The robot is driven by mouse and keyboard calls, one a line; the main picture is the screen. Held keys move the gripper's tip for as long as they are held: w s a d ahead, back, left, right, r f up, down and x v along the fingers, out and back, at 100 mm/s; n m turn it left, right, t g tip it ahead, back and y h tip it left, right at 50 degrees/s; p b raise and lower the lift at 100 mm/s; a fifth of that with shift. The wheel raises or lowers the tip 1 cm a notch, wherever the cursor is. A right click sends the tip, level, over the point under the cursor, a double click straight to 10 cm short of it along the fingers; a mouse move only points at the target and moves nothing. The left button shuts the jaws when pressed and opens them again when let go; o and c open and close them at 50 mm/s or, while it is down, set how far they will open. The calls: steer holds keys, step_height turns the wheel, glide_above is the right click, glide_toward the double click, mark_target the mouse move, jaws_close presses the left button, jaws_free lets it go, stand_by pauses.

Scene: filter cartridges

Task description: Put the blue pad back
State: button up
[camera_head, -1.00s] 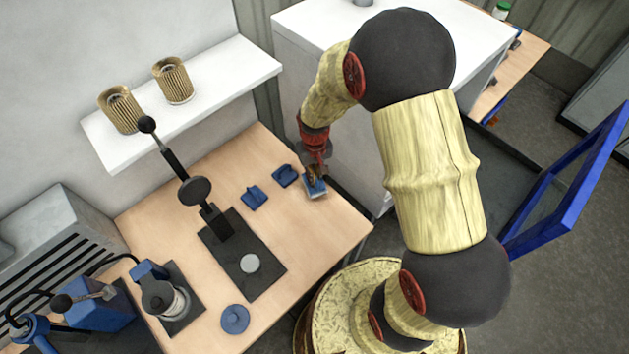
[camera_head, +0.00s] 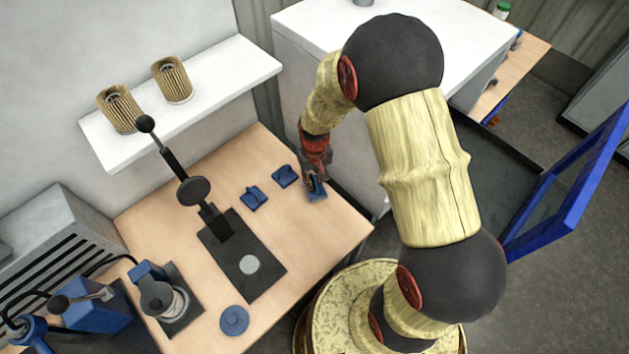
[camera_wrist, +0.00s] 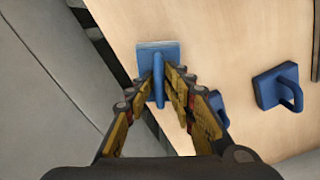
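A blue pad (camera_head: 317,193) with an upright handle is at the right end of the wooden table, below my gripper (camera_head: 315,180). In the wrist view the same pad (camera_wrist: 171,54) shows a pale far edge. My gripper (camera_wrist: 159,88) has its two fingers on either side of the handle, seemingly pressed against it. I cannot tell whether the pad touches the table. A second blue pad (camera_head: 286,176) lies just left of it, partly hidden by a finger in the wrist view (camera_wrist: 217,106). A third blue pad (camera_head: 253,198) lies further left and also shows in the wrist view (camera_wrist: 266,91).
A lever press on a dark base plate (camera_head: 262,285) stands left of the pads. A blue round disc (camera_head: 234,320) lies near the front edge. A white shelf (camera_head: 225,80) holds two pleated cartridges (camera_head: 172,80). A white cabinet (camera_head: 300,80) stands behind my gripper.

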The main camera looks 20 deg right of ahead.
step_height(320, 180, up, 13)
steer(key=p, duration=0.2)
step_height(320, 180, up, 14)
steer(key=t, duration=0.2)
glide_above(314, 180)
steer(key=s, duration=0.5)
steer(key=s+r+t, duration=0.3)
steer(key=s+r, duration=0.8)
steer(key=s, duration=0.2)
steer(key=shift+s+t, duration=0.3)
steer(key=shift+s, duration=0.1)
step_height(314, 180, down, 6)
steer(key=b, duration=0.6)
steer(key=shift+f+b, duration=0.2)
steer(key=shift+b, duration=0.1)
